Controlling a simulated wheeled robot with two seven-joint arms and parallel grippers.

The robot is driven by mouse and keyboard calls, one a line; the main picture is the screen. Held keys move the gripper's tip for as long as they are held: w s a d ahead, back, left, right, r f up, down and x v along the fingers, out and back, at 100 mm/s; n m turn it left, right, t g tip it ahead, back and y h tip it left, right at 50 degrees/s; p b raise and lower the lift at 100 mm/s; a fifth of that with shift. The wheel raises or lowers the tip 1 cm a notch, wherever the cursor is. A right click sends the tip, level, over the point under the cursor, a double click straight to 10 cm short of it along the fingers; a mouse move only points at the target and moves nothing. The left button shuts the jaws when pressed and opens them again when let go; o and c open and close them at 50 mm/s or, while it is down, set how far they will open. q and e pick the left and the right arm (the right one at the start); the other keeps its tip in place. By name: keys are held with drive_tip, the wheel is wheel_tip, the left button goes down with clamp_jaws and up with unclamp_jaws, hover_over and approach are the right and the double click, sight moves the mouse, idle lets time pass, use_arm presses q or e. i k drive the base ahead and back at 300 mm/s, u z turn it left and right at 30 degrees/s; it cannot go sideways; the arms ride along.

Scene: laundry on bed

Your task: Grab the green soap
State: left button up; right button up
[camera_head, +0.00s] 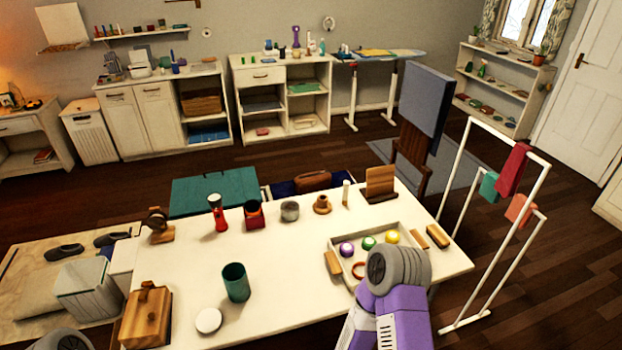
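A small round green piece (369,243), which looks like the green soap, lies in a shallow light tray (336,240) on the right part of the white table (285,300). It sits between a round purple piece (347,249) and a round yellow piece (392,237). My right arm, purple with a grey joint, rises from the bottom edge just in front of the tray and covers its near right part. Its gripper does not show. Only a grey part of my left arm shows at the bottom left corner, and its gripper is out of view.
A dark green cup (236,282), a white round lid (208,321) and a wooden box (147,316) stand on the table's left half. Wooden blocks (333,263) (437,236) flank the tray. A white rack (492,230) stands right of the table. The table's middle is clear.

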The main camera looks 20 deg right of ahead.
sight(368, 242)
drive_tip(key=z, duration=3.15)
drive_tip(key=i, duration=1.05)
drive_tip(key=u, duration=2.75)
